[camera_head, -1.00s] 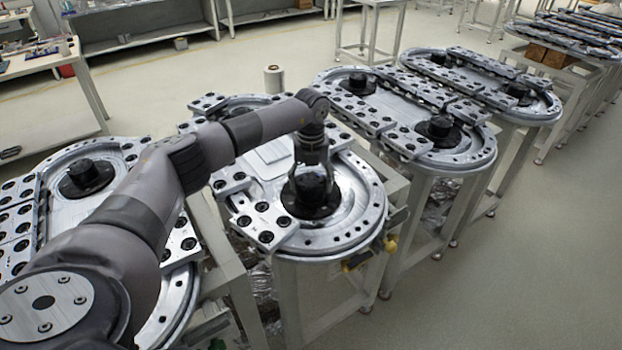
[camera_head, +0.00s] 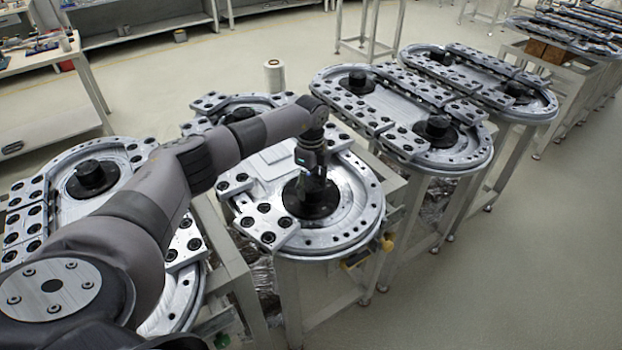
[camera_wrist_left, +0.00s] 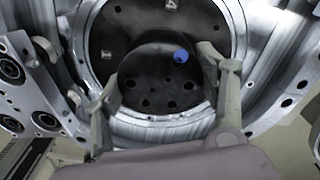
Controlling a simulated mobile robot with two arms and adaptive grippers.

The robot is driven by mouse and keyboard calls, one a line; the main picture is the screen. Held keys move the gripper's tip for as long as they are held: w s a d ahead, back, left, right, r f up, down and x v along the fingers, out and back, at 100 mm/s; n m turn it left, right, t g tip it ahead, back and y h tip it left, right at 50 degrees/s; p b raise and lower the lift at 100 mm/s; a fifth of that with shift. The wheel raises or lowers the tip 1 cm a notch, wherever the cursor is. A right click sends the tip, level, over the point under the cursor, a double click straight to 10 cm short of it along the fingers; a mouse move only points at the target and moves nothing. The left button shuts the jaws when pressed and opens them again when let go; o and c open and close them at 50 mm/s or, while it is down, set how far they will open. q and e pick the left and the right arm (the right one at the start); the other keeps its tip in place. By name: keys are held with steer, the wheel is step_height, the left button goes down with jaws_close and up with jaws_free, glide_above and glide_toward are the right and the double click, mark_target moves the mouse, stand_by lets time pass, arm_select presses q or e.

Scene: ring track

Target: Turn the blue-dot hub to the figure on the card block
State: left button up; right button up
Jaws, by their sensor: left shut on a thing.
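The blue-dot hub (camera_head: 312,199) is a black round hub on a wide dark flange at the near end of the middle ring track. In the left wrist view the hub (camera_wrist_left: 150,75) shows its blue dot at the upper right of its face, beside the right finger. My left gripper (camera_head: 311,172) is over the hub from above, its fingers (camera_wrist_left: 158,72) closed on opposite sides of it. A figure like a 4 and another small mark show on the flange. Pale flat blocks (camera_head: 279,151) lie behind the hub; no figure is readable on them. My right gripper is out of view.
Other ring tracks stand close by at left (camera_head: 92,178) and right (camera_head: 437,130), each with black hubs. A pale roll (camera_head: 274,75) stands behind the middle track. The floor at right is open.

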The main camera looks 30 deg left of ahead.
mark_target(311, 182)
arm_select(q)
steer(key=shift+r+n+p, duration=0.1)
steer(key=shift+n+p, duration=0.85)
steer(key=shift+n, duration=1.05)
steer(key=o, duration=1.1)
steer(key=shift+o, duration=0.2)
step_height(311, 182, up, 12)
